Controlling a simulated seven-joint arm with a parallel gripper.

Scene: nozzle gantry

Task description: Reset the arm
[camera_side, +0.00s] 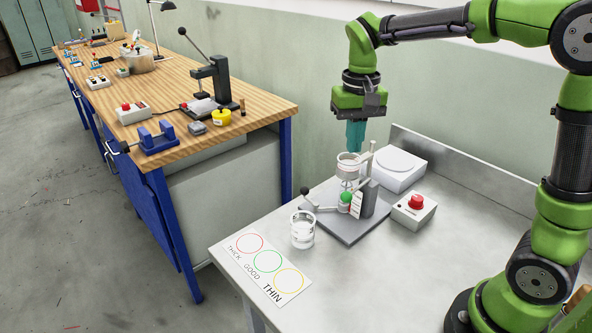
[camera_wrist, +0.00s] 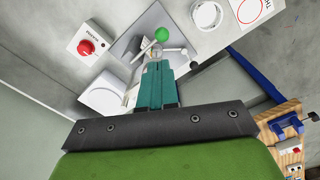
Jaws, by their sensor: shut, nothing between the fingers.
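My green arm reaches in from the right, and my gripper (camera_side: 355,148) points down over the nozzle gantry (camera_side: 362,205). Its teal fingers are together with nothing between them. In the wrist view, the shut gripper (camera_wrist: 158,68) covers part of the gantry. The gantry stands on a grey base plate (camera_side: 338,228) and holds a clear cup (camera_side: 348,165) just below my fingertips. Whether the fingertips touch the cup I cannot tell. A green knob (camera_wrist: 162,34) shows on the gantry in the wrist view.
A glass beaker (camera_side: 302,229) stands left of the gantry, near a card (camera_side: 262,262) with THICK, GOOD and THIN circles. A red button box (camera_side: 414,209) and a white scale-like box (camera_side: 398,167) stand to the right and behind. A wooden workbench (camera_side: 170,85) stands at left.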

